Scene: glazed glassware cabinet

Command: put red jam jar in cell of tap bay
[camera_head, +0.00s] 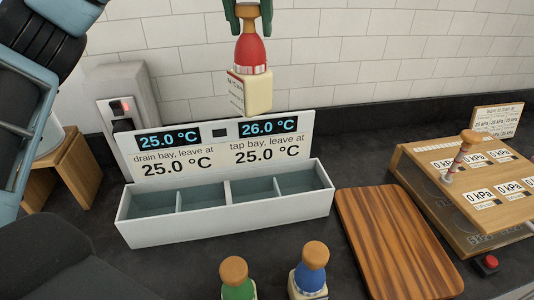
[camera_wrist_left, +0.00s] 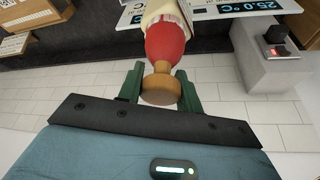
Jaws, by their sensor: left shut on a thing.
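The red jam jar (camera_head: 250,52) has a red shoulder, a wooden knob on top and a cream, labelled lower body. My left gripper (camera_head: 248,14) is shut on its wooden knob with green fingers. The jar hangs upright above and behind the white divided tray (camera_head: 230,225), clear of it. It also shows in the left wrist view (camera_wrist_left: 165,42), between the green fingers of the gripper (camera_wrist_left: 160,92). The tray's sign (camera_head: 220,146) reads drain bay on the left and tap bay on the right. The tap bay cells (camera_head: 278,187) look empty. My right gripper is out of view.
A green-shouldered jar (camera_head: 238,290) and a blue-shouldered jar (camera_head: 310,278) stand in front of the tray. A striped wooden board (camera_head: 395,240) lies to its right, beside a wooden gauge panel (camera_head: 480,190) and a red button (camera_head: 488,263). A wooden stand (camera_head: 75,170) is at left.

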